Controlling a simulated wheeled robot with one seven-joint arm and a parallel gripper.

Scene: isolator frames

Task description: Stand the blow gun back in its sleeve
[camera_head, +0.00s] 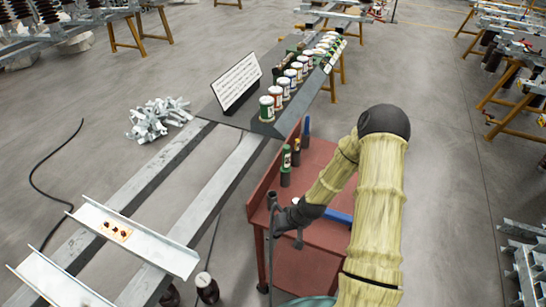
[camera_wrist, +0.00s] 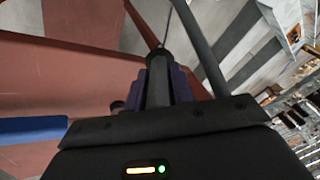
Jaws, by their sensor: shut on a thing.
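My gripper (camera_head: 283,217) is over the left side of the red bench in the head view. In the wrist view its jaws (camera_wrist: 166,88) are shut on a dark grey cylindrical body, which I take to be the blow gun (camera_wrist: 158,72); a thin nozzle-like rod points away from it. In the head view the arm and gripper hide most of it. I cannot tell which sleeve is the blow gun's.
The red bench (camera_head: 322,236) has a raised back edge. A blue bar-like thing (camera_head: 338,216) lies on it, also at left in the wrist view (camera_wrist: 32,130). A dark pole (camera_wrist: 198,48) passes close to the jaws. Steel rails (camera_head: 205,195) stand to the left.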

